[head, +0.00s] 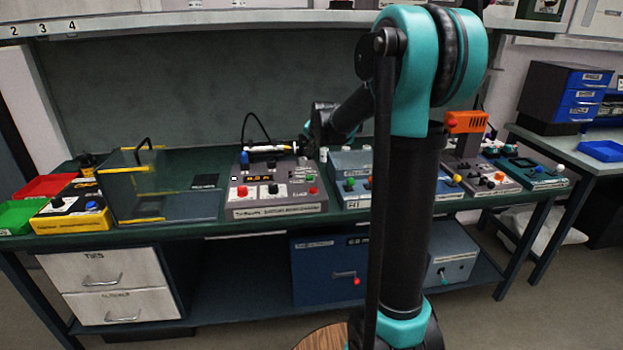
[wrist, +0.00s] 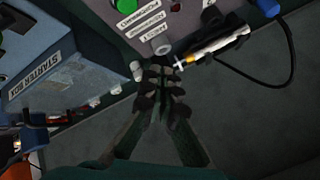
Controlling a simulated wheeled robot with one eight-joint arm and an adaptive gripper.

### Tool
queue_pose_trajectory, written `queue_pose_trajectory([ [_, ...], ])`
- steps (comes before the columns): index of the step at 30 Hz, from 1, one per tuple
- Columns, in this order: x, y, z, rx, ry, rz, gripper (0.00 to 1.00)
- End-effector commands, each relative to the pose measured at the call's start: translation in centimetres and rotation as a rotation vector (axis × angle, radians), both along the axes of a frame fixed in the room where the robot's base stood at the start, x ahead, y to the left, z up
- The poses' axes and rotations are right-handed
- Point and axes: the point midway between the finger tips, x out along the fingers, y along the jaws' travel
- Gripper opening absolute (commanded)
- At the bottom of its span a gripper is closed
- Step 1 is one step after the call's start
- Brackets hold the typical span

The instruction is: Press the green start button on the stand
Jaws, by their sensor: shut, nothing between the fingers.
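A grey control unit (head: 275,211) stands on the bench in the head view, with an orange display, red and dark knobs and a small green button (head: 309,179) at its right. In the wrist view a grey labelled face (wrist: 170,20) shows at the top, with a green button (wrist: 126,4) cut by the upper edge. My gripper (wrist: 161,74) is shut and empty, its fingertips close to the near edge of that face, apart from the button.
A blue starter box (wrist: 62,80) is left of my gripper in the wrist view. A pen-like tool (wrist: 215,45) with a black cable lies to the right. A clear guard box (head: 150,190) stands on the bench at left; more devices stand at right.

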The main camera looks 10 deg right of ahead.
Motion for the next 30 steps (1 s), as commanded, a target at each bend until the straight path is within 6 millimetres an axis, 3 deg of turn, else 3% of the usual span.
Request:
queue_pose_trajectory([
  [7,0.1,0.0,-1.5,0.000,0.000,0.000,0.00],
  [21,0.0,0.0,-7.3,-0.001,0.000,0.001,0.00],
  [30,0.0,0.0,-8.8,-0.001,0.000,0.001,0.00],
])
